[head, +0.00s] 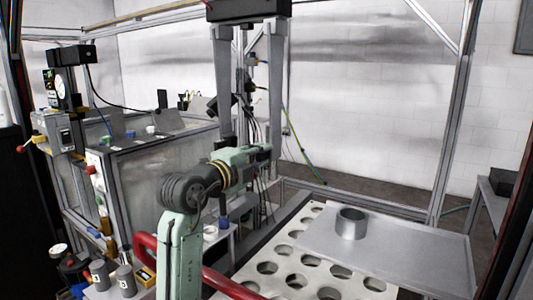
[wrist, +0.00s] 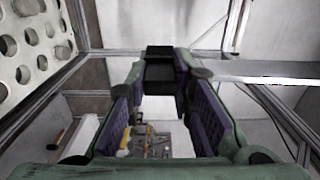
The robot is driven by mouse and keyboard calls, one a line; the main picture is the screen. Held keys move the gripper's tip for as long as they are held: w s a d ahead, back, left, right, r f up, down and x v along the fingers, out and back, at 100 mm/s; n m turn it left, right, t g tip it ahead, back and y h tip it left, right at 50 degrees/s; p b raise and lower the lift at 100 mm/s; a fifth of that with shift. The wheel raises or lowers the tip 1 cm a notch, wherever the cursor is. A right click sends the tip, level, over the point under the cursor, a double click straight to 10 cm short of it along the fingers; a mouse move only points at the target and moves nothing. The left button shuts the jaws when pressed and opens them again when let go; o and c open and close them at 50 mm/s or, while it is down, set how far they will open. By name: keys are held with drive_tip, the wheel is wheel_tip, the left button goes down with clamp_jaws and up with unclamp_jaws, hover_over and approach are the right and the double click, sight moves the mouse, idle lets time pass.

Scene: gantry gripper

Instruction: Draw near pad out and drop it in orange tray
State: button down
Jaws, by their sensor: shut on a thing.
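My gripper (head: 259,153) is at the lower part of the gantry gripper (head: 248,10), beside its right grey finger (head: 276,85). In the wrist view my gripper (wrist: 160,85) has its purple-lined fingers closed on a dark block (wrist: 160,72), which appears to be the near pad. Whether the block is still touching the gantry finger cannot be told. The left grey finger (head: 223,80) hangs to the left. An orange tray cannot be made out for certain; a small yellow-orange object (head: 147,276) lies low at the left, partly behind my arm.
A plate with round holes (head: 285,255) and a grey sheet (head: 400,255) bearing a metal ring (head: 351,223) lie at the right. A red curved tube (head: 190,268) passes by my arm. Frame posts (head: 455,120) and a grey cabinet (head: 160,170) bound the space.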

drive_tip(key=b+v, duration=0.2)
drive_tip(key=v, duration=0.4)
drive_tip(key=shift+s+a, duration=0.25)
drive_tip(key=shift+s, duration=0.05)
idle(0.8)
drive_tip(key=b+v, duration=0.2)
drive_tip(key=v, duration=0.6)
idle(0.6)
